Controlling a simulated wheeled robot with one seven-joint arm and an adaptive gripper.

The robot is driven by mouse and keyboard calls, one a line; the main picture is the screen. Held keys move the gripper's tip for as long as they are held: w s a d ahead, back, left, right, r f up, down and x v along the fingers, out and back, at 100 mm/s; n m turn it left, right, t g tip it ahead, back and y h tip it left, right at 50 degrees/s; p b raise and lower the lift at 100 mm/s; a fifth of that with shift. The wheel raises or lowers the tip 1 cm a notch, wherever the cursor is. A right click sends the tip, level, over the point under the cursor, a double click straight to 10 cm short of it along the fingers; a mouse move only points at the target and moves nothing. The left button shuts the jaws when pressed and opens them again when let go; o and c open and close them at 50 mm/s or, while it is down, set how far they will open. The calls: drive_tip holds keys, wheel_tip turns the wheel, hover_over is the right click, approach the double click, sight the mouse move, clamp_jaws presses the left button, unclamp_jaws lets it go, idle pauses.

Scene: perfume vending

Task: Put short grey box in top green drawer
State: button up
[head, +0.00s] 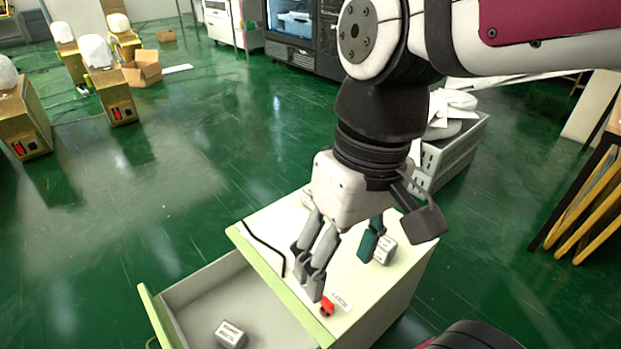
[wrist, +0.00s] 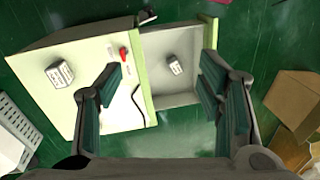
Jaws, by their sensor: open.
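A small grey box (head: 230,335) with a printed label lies inside the open top green drawer (head: 148,312), on its floor. It also shows in the wrist view (wrist: 175,67), apart from the drawer walls. A second pale grey labelled box (head: 385,250) stands on the cabinet top and also shows in the wrist view (wrist: 60,73). I cannot tell for sure which box is the shorter. My gripper (head: 343,266) is open and empty, above the cabinet top. In the wrist view its fingers (wrist: 162,80) are spread wide over the cabinet and drawer edge.
A red item (head: 327,307) and a black curved strip (head: 264,250) are on the white cabinet top (head: 295,215). The drawer sticks out at the front left. Cardboard boxes (head: 142,68) stand far left, and yellow-edged racks (head: 585,205) at right. Green floor between is clear.

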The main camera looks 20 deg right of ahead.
drive_tip(key=s+d+m+h, duration=0.1)
drive_tip(key=s+d, duration=0.2)
drive_tip(key=s, duration=0.4)
drive_tip(key=shift+s+d+r+m+h, duration=0.15)
drive_tip(key=shift+d+r+m+h, duration=0.15)
drive_tip(key=shift+d+m, duration=0.1)
